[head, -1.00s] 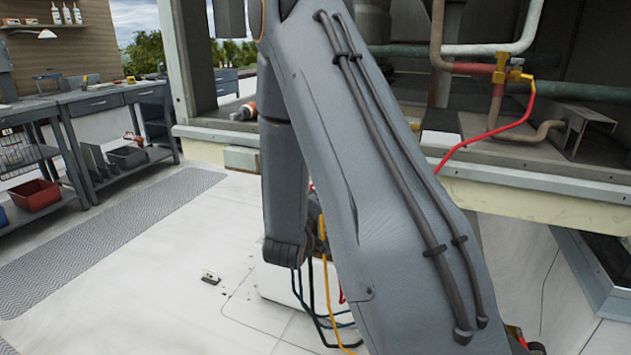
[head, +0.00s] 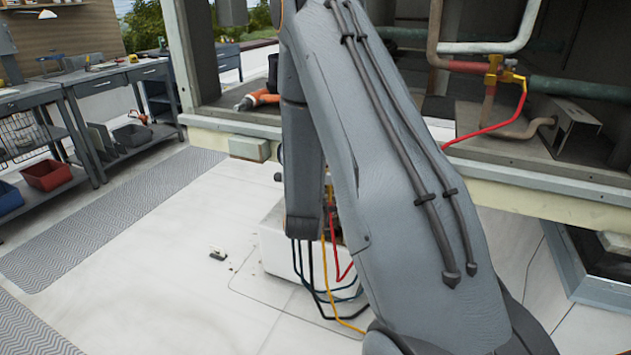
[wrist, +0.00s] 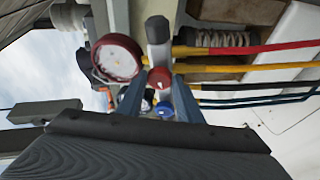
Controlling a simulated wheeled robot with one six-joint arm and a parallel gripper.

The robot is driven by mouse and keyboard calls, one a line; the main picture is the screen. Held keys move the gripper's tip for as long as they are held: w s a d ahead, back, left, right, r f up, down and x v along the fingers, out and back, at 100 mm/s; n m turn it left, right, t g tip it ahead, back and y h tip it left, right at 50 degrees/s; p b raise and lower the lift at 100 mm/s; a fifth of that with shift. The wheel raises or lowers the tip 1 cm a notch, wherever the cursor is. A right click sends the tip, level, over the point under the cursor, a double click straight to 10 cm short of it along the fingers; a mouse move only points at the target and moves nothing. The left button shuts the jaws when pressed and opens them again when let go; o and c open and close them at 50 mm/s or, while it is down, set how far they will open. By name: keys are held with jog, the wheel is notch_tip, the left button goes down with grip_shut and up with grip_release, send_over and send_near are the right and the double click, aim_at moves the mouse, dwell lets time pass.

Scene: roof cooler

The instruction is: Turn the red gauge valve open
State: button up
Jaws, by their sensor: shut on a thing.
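In the wrist view, the red gauge valve (wrist: 160,78) is a small round red knob below a grey cylinder of the manifold. My gripper (wrist: 159,82) has its two blue-grey fingers on either side of this knob and is shut on it. A red-rimmed round gauge (wrist: 117,58) sits just to the left. A blue knob (wrist: 165,109) shows lower between the fingers. How far the knob is turned cannot be told. In the head view my arm hides the gripper and the valve.
Red, yellow and dark hoses (wrist: 255,68) run right from the manifold. In the head view, hoses hang at a white box (head: 275,245) behind my arm. An orange drill (head: 260,99) lies on the cooler ledge. Workbenches (head: 110,75) stand left; floor (head: 150,290) between is mostly clear.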

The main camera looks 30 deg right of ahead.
dwell(0.4)
jog(key=o, duration=1)
jog(key=shift+w, duration=0.1)
jog(key=shift+o, duration=0.2)
jog(key=shift+a, duration=0.1)
jog(key=v, duration=0.7)
jog(key=shift+s, duration=0.35)
jog(key=shift+a, duration=0.2)
